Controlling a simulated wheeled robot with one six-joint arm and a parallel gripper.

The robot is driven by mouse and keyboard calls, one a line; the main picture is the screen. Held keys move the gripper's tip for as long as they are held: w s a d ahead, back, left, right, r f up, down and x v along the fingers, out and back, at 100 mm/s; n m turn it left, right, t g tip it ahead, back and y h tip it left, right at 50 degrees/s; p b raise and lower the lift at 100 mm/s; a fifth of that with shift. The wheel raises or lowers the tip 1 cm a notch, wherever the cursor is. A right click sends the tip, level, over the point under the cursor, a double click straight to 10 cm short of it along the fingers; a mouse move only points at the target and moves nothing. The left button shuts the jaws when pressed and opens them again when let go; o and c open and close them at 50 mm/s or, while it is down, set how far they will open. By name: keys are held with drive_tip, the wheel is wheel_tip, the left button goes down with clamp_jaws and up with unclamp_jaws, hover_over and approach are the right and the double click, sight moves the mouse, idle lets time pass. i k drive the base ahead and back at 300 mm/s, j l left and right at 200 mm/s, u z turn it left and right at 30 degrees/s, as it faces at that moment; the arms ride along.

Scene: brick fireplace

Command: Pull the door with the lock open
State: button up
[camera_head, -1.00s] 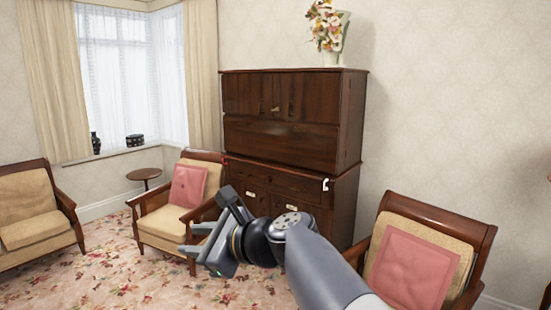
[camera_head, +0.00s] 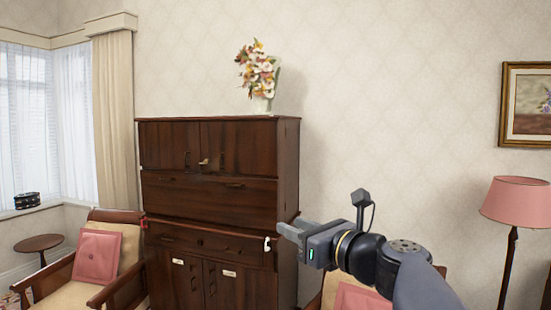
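A dark wooden cabinet (camera_head: 210,205) stands against the wall, left of the middle of the view. Its upper part has two doors, both shut; a small brass lock or key (camera_head: 204,161) shows near their meeting line, by the left door (camera_head: 165,143) and the right door (camera_head: 245,143). Below are a wide panel with a handle, drawers, and lower doors with white plates (camera_head: 229,273). My gripper (camera_head: 284,230) is raised in front of the cabinet's right side, pointing left, apart from the lock. It is seen from the side, so its finger gap is unclear. Nothing shows in it.
A vase of flowers (camera_head: 258,75) stands on top of the cabinet. An armchair with a pink cushion (camera_head: 98,257) is at the left, close to the cabinet. Another pink cushion (camera_head: 358,297) is partly hidden below my arm. A pink lamp (camera_head: 517,202) stands at the right.

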sight(233, 147)
drive_tip(key=i+j+z, duration=0.15)
drive_tip(key=i+j, duration=0.15)
drive_tip(key=i+j+z, duration=0.2)
drive_tip(key=i+j, duration=0.2)
drive_tip(key=i+j+z, duration=0.15)
drive_tip(key=i+j, duration=0.2)
drive_tip(key=i+j+z, duration=0.15)
drive_tip(key=i+j, duration=0.15)
drive_tip(key=j, duration=0.2)
drive_tip(key=i+j+z, duration=0.15)
drive_tip(key=j, duration=0.35)
drive_tip(key=i+j, duration=0.45)
drive_tip(key=j, duration=0.3)
drive_tip(key=i+j, duration=0.5)
drive_tip(key=j, duration=0.25)
